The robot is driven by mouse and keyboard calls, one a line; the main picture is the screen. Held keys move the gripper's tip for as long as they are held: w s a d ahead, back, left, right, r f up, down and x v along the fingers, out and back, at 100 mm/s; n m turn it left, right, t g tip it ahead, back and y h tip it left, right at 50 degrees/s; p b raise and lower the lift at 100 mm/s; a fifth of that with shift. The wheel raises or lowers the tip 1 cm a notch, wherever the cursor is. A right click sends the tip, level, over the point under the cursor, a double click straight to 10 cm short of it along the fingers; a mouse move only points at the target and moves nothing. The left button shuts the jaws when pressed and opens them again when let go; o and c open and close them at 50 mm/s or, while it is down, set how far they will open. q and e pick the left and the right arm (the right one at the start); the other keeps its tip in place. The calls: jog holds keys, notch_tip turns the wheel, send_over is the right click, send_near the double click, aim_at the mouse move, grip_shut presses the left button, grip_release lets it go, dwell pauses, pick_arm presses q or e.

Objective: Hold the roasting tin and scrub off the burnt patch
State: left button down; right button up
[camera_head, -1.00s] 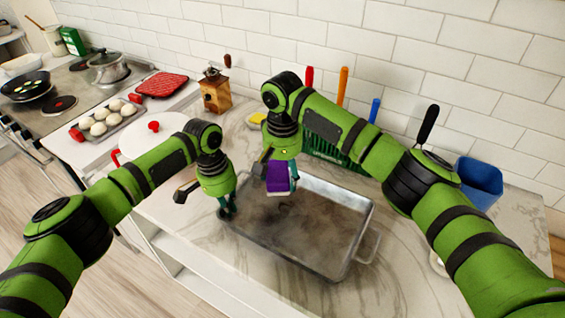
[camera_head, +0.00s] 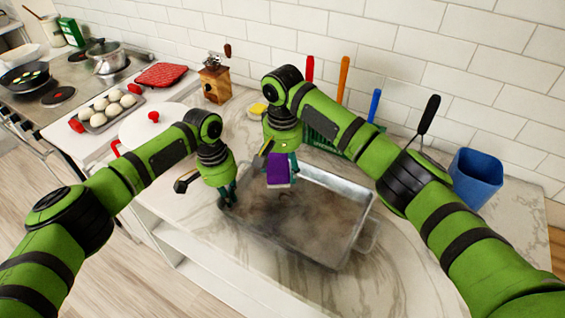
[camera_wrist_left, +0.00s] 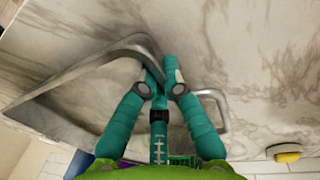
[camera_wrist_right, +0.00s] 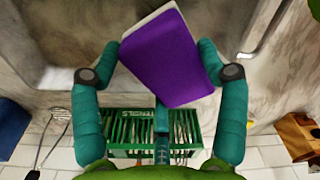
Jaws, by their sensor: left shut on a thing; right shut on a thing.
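The grey metal roasting tin (camera_head: 330,262) lies on the marble counter, with dark burnt staining (camera_head: 283,212) on its floor at the left half. My left gripper (camera_head: 228,200) is shut on the tin's left rim; the left wrist view shows its fingers (camera_wrist_left: 158,75) closed at the tin's edge beside a wire handle (camera_wrist_left: 222,110). My right gripper (camera_head: 280,170) is shut on a purple sponge (camera_head: 278,172) with a pale layer, over the tin's far left part. The right wrist view shows the sponge (camera_wrist_right: 170,58) between both fingers. I cannot tell whether it touches the tin.
A green utensil rack (camera_head: 325,133) stands behind the tin by the tiled wall. A blue container (camera_head: 476,180) is at the right, a yellow sponge (camera_head: 257,110) and a wooden grinder (camera_head: 215,80) at the back. A white pot lid (camera_head: 150,125) and tray of buns (camera_head: 107,110) are left.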

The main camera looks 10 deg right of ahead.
aim_at(282, 193)
notch_tip(282, 193, down, 8)
jog(key=shift+r, duration=0.25)
jog(key=shift+s+d, duration=0.15)
jog(key=shift+d, duration=0.15)
jog(key=shift+c, duration=0.4)
jog(key=shift+s+d+f, duration=0.1)
jog(key=shift+s+d, duration=0.9)
jog(key=shift+d, duration=0.25)
jog(key=shift+s, duration=0.1)
jog(key=w+a, duration=0.2)
jog(key=a, duration=0.1)
jog(key=shift+w+a, duration=0.15)
jog(key=shift+w, duration=0.05)
notch_tip(282, 193, up, 3)
jog(key=shift+w+f, duration=0.1)
jog(key=shift+f, duration=0.1)
jog(key=shift+r, duration=2.85)
